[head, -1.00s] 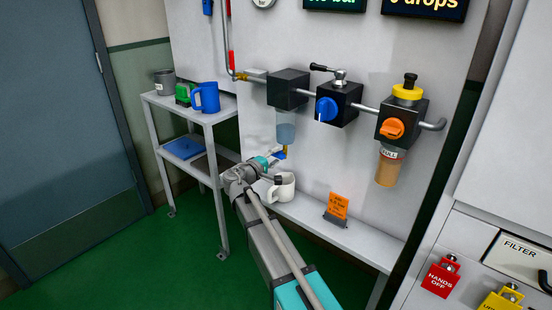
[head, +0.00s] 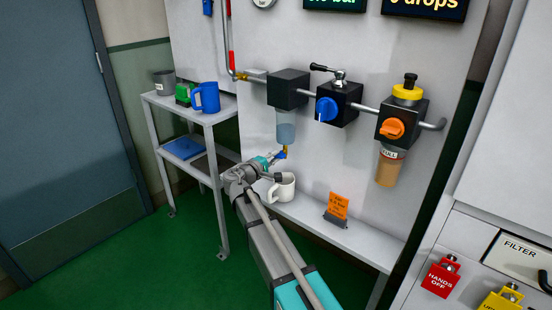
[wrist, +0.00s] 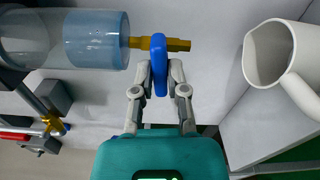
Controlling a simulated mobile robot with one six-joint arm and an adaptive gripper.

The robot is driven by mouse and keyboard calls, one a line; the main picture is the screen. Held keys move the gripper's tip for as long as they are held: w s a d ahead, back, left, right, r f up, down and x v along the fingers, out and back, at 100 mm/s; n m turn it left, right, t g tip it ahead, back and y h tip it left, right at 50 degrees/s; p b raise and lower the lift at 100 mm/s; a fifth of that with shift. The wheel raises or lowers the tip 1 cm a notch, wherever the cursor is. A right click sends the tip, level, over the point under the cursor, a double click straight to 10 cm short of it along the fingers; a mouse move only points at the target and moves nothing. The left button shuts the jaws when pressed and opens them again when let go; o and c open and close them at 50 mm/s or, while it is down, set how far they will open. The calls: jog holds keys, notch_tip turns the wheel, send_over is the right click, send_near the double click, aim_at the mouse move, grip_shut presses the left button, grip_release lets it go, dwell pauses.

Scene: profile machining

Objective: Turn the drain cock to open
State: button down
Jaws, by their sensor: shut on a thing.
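The drain cock is a brass fitting under a clear filter bowl, with a blue handle (wrist: 158,65). In the wrist view its brass stem (wrist: 178,44) runs out of the bowl (wrist: 95,40), which holds bluish liquid. My gripper (wrist: 159,80) is shut on the blue handle, one finger on each side. In the head view the bowl (head: 286,127) hangs from the left black block, and my gripper (head: 275,160) is just below it. The fingertips are small and partly hidden there. A white mug (head: 283,187) stands on the shelf below the cock; it also shows in the wrist view (wrist: 270,55).
An orange sign (head: 338,206) stands on the wall shelf (head: 365,245).

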jog(key=shift+n, duration=3.9)
jog(key=shift+d, duration=0.1)
jog(key=shift+n, duration=2.3)
